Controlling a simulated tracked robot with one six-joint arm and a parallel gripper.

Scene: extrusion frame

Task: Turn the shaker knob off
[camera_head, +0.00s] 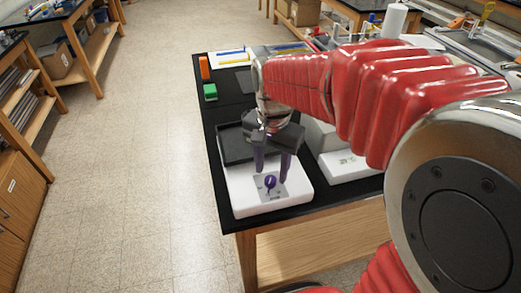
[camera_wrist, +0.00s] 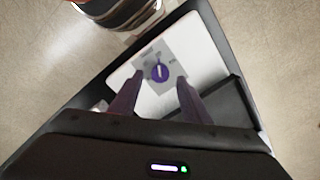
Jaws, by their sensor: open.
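The shaker (camera_head: 240,197) is a white box with a dark tray on top, at the near corner of a black bench. Its knob (camera_head: 270,183) is purple and sits on a grey panel on the white front part. The wrist view also shows the knob (camera_wrist: 159,72), with a white pointer line running nearly along the picture's vertical. My gripper (camera_head: 272,172) hangs over the shaker with its purple fingers pointing down. In the wrist view the fingers (camera_wrist: 155,90) are apart, with the knob between and beyond their tips. Nothing is held.
A second white device (camera_head: 350,165) stands right of the shaker, partly behind my arm. A green block (camera_head: 210,92) and an orange object (camera_head: 204,68) lie farther back on the bench. The bench's left and front edges are close to the shaker. Open floor lies left.

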